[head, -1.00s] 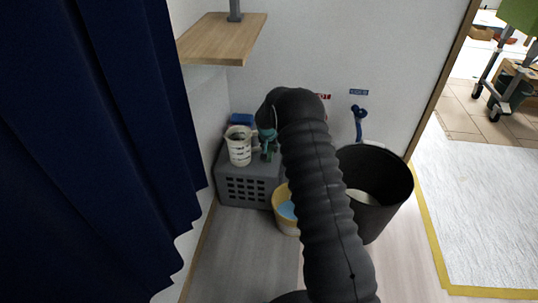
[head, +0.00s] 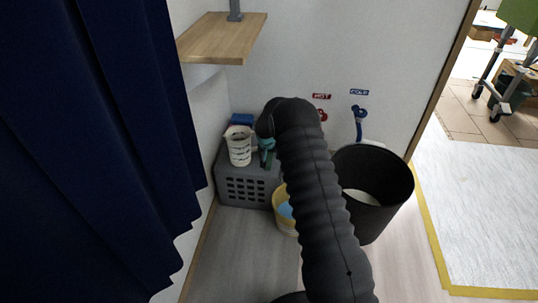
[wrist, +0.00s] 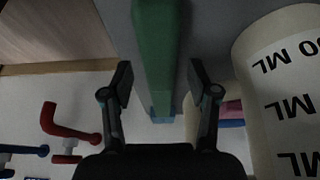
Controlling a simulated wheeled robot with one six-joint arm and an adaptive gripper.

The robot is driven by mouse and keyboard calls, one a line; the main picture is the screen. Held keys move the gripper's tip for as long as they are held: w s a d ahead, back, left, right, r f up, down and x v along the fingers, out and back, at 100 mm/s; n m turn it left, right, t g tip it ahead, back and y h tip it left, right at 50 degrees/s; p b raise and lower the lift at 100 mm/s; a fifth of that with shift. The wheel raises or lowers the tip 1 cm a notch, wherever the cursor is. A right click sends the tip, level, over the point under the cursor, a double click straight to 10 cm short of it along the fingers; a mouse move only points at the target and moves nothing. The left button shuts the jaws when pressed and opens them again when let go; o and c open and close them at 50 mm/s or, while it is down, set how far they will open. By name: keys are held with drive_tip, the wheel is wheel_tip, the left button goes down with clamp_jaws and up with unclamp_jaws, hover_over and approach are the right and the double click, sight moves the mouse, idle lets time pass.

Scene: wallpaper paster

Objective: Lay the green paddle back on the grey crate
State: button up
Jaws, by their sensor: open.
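The green paddle (wrist: 155,45) shows in the wrist view as a long green bar running from the top edge down between my fingers. My gripper (wrist: 159,80) is open, with one finger on each side of the bar and a visible gap on both sides. The grey crate (head: 245,190) stands on the floor against the wall in the head view. A small teal-green piece (head: 267,150) shows above its top beside my arm; I cannot tell whether it is the paddle or part of my gripper. My arm hides the crate's right side.
A white measuring jug (head: 239,148) stands on the crate, close beside my gripper in the wrist view (wrist: 285,90). A blue object (head: 241,119) is behind it. A yellow bucket (head: 283,215) and black bin (head: 377,215) stand to the right. A wooden shelf (head: 215,40) hangs above.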

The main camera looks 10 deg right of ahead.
drive_tip(key=shift+p, duration=0.45)
drive_tip(key=s+d+v, duration=0.1)
drive_tip(key=d+v, duration=0.1)
drive_tip(key=v, duration=1.2)
drive_tip(key=s+d+v, duration=0.1)
drive_tip(key=v, duration=1.2)
drive_tip(key=s+d+r+n, duration=0.1)
drive_tip(key=s+r, duration=1)
drive_tip(key=s, duration=0.3)
drive_tip(key=s+r+n, duration=0.1)
drive_tip(key=s+r, duration=0.1)
drive_tip(key=s, duration=1.1)
drive_tip(key=s+r+n+t+y, duration=0.1)
drive_tip(key=s+r, duration=0.1)
drive_tip(key=s, duration=1.2)
drive_tip(key=shift+a+n, duration=0.3)
drive_tip(key=shift+a, duration=0.1)
drive_tip(key=shift+s, duration=0.1)
